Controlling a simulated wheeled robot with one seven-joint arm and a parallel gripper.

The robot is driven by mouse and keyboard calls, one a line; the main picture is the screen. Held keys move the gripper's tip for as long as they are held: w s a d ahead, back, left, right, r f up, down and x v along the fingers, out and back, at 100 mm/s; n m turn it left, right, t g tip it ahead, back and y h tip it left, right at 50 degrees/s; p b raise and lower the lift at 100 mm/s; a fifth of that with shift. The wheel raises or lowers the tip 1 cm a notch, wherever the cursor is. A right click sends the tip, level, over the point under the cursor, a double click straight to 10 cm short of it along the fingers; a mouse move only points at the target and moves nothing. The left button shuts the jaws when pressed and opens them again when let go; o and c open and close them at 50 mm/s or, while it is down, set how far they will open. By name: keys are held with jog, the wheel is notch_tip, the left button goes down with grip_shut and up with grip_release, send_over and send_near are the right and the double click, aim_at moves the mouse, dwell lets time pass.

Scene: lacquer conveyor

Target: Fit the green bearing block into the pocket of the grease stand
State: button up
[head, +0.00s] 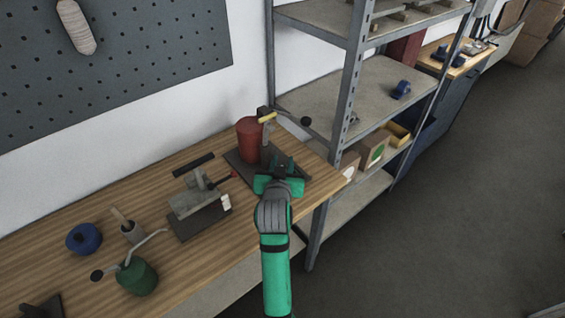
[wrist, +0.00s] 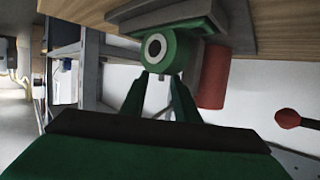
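The green bearing block (wrist: 176,53), with a pale ring and dark bore on its face, shows in the upper middle of the wrist view. My gripper's dark green fingers (wrist: 163,82) reach up to the block's near edge with a gap between them. I cannot tell whether they grip it. The grey grease stand base (wrist: 172,22) lies beside the block, which overlaps it in the picture; the pocket is hidden. In the head view my gripper (head: 279,172) is over the right part of the stand's dark base plate (head: 240,170) and covers most of the block.
A red cylinder (head: 250,140) stands on the base plate, near a yellow-topped post (head: 267,117). It also shows in the wrist view (wrist: 214,76). A grey vise-like fixture (head: 193,199), a green oil can (head: 137,278) and a blue round item (head: 83,238) are left. Metal shelving (head: 340,110) stands right.

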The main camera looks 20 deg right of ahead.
jog(key=shift+f, duration=0.1)
jog(key=v, duration=1)
jog(key=shift+s+a+r, duration=0.2)
jog(key=shift+s+r, duration=0.05)
jog(key=shift+s, duration=0.05)
